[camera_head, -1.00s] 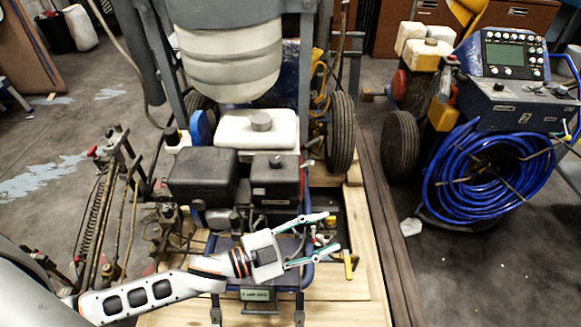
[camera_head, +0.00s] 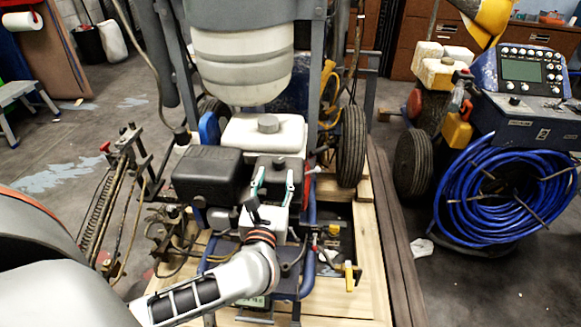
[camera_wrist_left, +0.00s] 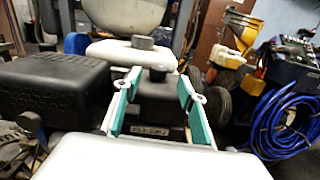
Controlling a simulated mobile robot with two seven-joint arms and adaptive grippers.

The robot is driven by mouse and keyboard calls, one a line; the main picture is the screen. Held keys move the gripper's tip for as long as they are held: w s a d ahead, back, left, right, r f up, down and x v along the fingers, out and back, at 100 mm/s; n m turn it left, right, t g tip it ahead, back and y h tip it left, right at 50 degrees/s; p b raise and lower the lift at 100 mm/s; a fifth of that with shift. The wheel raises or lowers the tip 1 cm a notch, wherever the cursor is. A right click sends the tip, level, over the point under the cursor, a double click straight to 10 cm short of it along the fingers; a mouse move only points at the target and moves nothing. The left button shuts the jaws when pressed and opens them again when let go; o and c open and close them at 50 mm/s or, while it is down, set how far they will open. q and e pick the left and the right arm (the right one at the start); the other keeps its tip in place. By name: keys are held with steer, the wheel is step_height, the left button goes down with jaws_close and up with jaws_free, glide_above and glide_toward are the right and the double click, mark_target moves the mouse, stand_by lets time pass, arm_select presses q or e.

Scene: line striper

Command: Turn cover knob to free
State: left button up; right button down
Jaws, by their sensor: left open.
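A small black knob (camera_wrist_left: 157,74) stands on top of the dark filter cover (camera_wrist_left: 150,103), seen in the left wrist view between my fingertips. I take it to be the cover knob. In the head view the cover (camera_head: 279,164) sits right of a larger black box, and the knob on it is hard to make out. My left gripper (camera_head: 275,172) is open, with its green-lined fingers pointing away over the cover. In the left wrist view the fingers (camera_wrist_left: 159,80) are apart, one on each side of the knob's line; contact cannot be told. My right gripper is not in view.
The larger black box (camera_head: 209,174) is left of the cover. A white tank with a grey cap (camera_head: 267,124) stands behind it. A yellow-handled valve (camera_head: 350,277) is at lower right. A wheel (camera_head: 352,146) and blue hose coil (camera_head: 505,195) are farther right.

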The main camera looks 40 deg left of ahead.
mark_target(277, 166)
arm_select(q)
steer(key=shift+w+a+f+n+g, duration=0.15)
steer(key=shift+f+n+g, duration=0.15)
steer(key=shift+f, duration=0.05)
steer(key=shift+w+a, duration=0.2)
steer(key=shift+w, duration=0.1)
steer(key=b+x, duration=0.1)
steer(key=x, duration=0.6)
steer(key=shift+s, duration=0.1)
steer(key=c, duration=1.1)
